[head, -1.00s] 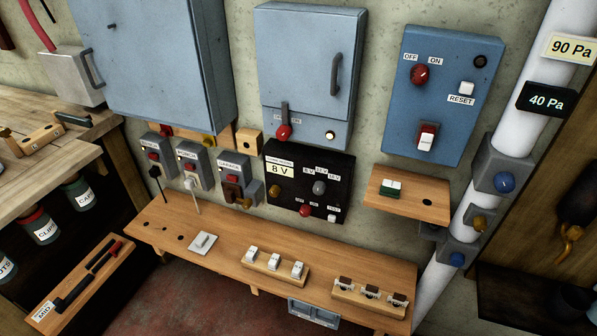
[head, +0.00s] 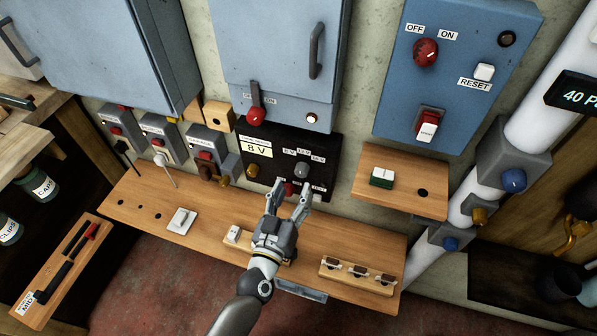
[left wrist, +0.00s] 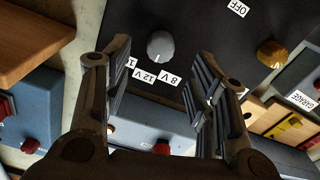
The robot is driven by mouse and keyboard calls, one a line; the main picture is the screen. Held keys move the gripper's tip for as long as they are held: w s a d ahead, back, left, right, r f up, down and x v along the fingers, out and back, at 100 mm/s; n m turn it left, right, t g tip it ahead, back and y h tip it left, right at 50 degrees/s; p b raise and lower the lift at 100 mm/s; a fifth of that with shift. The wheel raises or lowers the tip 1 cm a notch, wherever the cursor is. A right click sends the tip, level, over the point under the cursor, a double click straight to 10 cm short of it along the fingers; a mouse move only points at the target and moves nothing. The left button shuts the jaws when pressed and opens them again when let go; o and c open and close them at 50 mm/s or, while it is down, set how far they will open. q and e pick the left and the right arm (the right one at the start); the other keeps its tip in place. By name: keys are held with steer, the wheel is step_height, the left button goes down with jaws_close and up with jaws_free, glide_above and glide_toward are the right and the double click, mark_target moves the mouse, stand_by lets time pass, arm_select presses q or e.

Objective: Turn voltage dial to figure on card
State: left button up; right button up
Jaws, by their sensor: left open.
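The black panel (head: 322,150) carries a card (head: 257,146) reading 8 V and a grey voltage dial (head: 302,170) with small voltage labels above it. In the left wrist view the dial (left wrist: 160,46) shows upside down, with labels for 8 V and 12 V beside it. I cannot tell clearly which label it points to. My left gripper (head: 292,190) is open and empty, just below the dial in the head view and apart from it. In the wrist view the dial lies between the two spread fingers. My fingers partly hide the panel's lower controls.
A brass knob (head: 252,171) sits left of the dial, and a red lever (head: 256,116) is on the cabinet above. A wooden shelf (head: 400,195) juts out to the right. The bench (head: 130,210) below holds several switches.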

mark_target(300, 175)
arm_select(q)
steer(key=x, duration=0.4)
steer(key=shift+w, duration=0.4)
steer(key=shift+w+d, duration=0.25)
steer(key=shift+w, duration=0.35)
arm_select(e)
steer(key=shift+w+a+r, duration=0.1)
steer(key=shift+w+r, duration=0.1)
steer(key=shift+w, duration=1.05)
steer(key=shift+s, duration=0.1)
arm_select(q)
steer(key=shift+c, duration=1.5)
steer(key=c, duration=0.7)
arm_select(e)
steer(key=shift+s, duration=0.4)
